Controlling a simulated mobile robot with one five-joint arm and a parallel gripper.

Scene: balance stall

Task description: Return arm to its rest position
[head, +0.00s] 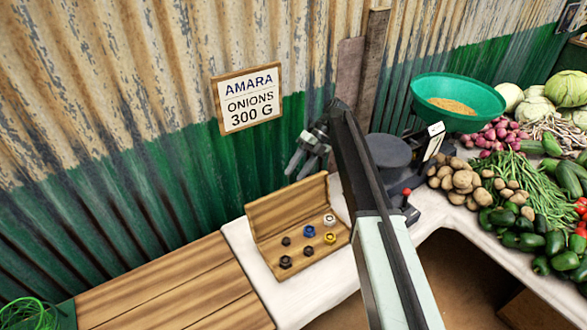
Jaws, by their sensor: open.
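My arm (385,230) reaches up from the bottom of the head view, past the right side of the wooden weight box. My gripper (298,170) is open and empty, with its fingers pointing down and left. It appears in front of the green lower wall, above and behind the box in the picture. It looks clear of the things around it. Part of the wrist is hidden behind the arm's end.
The open wooden box (262,222) holds several small weights on a white cloth (238,236). A dark scale (388,150) stands just right of my arm. A green bowl (485,95), potatoes (455,180) and peppers (520,237) crowd the right. Wooden planks (170,290) at left are bare.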

